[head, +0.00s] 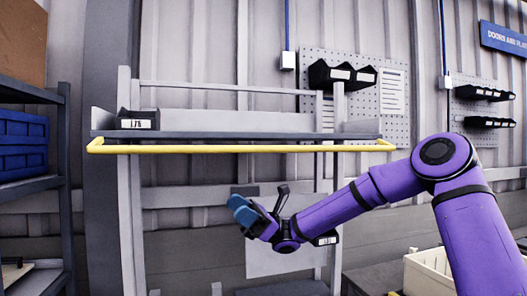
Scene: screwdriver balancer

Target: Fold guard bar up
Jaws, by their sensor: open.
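The yellow guard bar (240,149) runs level along the front edge of a raised grey shelf (270,135). Its bent ends meet the shelf near both sides. My gripper (240,212) is at the end of my purple arm, below the bar and a little left of its middle, apart from it in the picture. It is open, with nothing seen in it. Its fingers are small and partly turned away here. How far the gripper is from the bar in depth cannot be told.
A black labelled bin (138,120) stands on the shelf's left end. Blue crates (22,143) fill a rack at the left. A cream box (430,272) stands on a bench at the lower right. Black bins (342,75) hang on the pegboard behind. Room below the shelf, left of my gripper, looks clear.

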